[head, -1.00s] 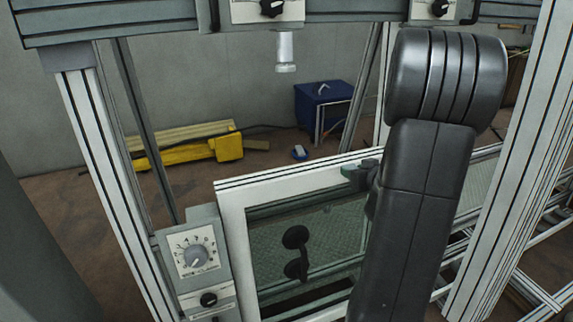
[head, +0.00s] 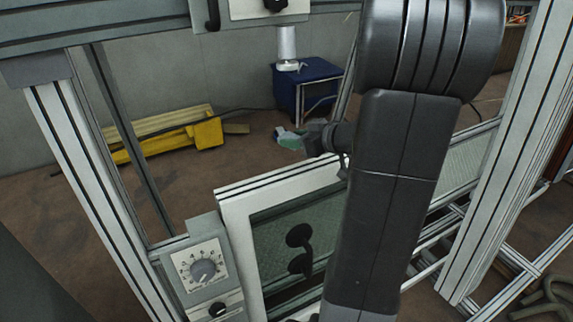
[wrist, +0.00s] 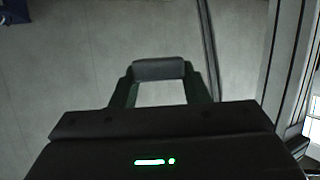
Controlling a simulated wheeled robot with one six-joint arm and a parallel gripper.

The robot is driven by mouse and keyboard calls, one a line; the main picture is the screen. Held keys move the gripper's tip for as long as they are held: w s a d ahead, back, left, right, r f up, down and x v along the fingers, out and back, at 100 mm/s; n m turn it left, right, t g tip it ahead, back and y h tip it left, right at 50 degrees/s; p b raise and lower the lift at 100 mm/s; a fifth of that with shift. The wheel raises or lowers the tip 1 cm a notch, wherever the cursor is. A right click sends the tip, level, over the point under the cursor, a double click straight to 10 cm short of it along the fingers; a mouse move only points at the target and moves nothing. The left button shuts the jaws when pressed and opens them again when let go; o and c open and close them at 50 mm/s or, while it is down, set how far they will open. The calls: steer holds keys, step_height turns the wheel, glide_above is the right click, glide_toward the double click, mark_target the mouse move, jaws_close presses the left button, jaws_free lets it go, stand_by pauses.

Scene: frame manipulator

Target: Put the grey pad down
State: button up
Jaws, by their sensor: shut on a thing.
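The grey pad (wrist: 159,69) is a small, dark grey block with rounded edges. In the wrist view it is held crosswise between the tips of my gripper's (wrist: 160,84) two green fingers, with a gap between it and the palm. The gripper is shut on it, and the pad touches nothing else that I can see. In the head view my gripper (head: 290,139) points left from behind my arm, above the window frame's top rail. The pad cannot be made out clearly there.
A white-framed glass panel (head: 232,218) with black handles stands below my gripper. A dial box (head: 203,268) is at its left. Aluminium posts (head: 88,175) rise on both sides under a crossbeam (head: 110,28). A blue cabinet (head: 316,72) and yellow thing (head: 206,133) stand behind.

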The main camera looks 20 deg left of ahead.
glide_above(296, 174)
step_height(296, 174, down, 4)
steer(key=shift+d+f, duration=0.1)
steer(key=shift+f, duration=0.15)
steer(key=shift+f+b, duration=0.35)
steer(key=shift+f, duration=1.6)
steer(key=shift+f, duration=0.45)
steer(key=o, duration=1.1)
steer(key=shift+c, duration=0.2)
steer(key=shift+r, duration=0.25)
steer(key=v, duration=1.2)
